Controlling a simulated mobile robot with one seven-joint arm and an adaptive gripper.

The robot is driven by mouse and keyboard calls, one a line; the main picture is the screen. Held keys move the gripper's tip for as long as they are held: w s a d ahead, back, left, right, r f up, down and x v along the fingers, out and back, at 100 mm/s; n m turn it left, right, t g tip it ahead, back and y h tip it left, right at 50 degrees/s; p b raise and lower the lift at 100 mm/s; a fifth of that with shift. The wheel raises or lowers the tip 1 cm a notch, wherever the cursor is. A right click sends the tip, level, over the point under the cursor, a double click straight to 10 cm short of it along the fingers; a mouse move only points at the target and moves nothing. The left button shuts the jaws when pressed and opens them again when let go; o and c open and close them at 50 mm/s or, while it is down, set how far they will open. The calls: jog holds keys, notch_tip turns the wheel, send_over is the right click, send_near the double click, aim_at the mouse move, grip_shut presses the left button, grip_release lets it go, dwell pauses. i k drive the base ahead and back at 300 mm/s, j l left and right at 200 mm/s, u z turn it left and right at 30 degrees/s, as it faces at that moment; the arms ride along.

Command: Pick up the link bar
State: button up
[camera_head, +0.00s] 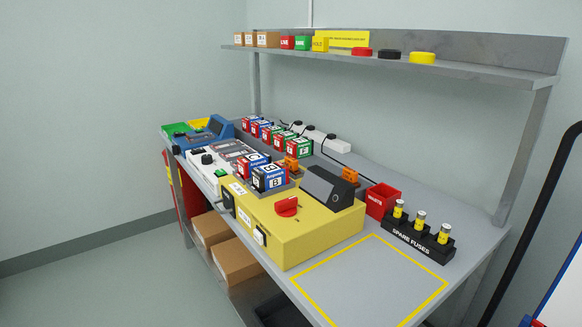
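I cannot pick out a link bar with certainty in the head view. A yellow box (316,232) stands at the front of the bench, with a red rotary switch (287,206) on top and a dark sloped housing (331,188) behind the switch. Orange blocks (350,175) show at the back of the housing, and another orange piece (291,163) lies to its left. My gripper is not in view, and no hold on anything shows.
A black spare-fuse stand (418,243) with three fuses and a red bin (382,200) stand right of the box. The yellow-outlined bench area (371,282) is empty. A shelf (470,68) overhangs the back. Cardboard boxes (236,262) sit below. A black curved rail (528,225) rises at right.

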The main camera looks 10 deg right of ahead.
aim_at(292, 162)
jog(key=i+j+z, duration=0.25)
jog(key=i+j, duration=0.4)
jog(key=i, duration=0.2)
jog(key=i+j+z, duration=0.25)
jog(key=i+j, duration=0.5)
jog(key=i+j+z, duration=0.25)
jog(key=i+j, duration=0.5)
jog(key=j, duration=0.2)
jog(key=i+z, duration=0.15)
jog(key=k+j, duration=0.05)
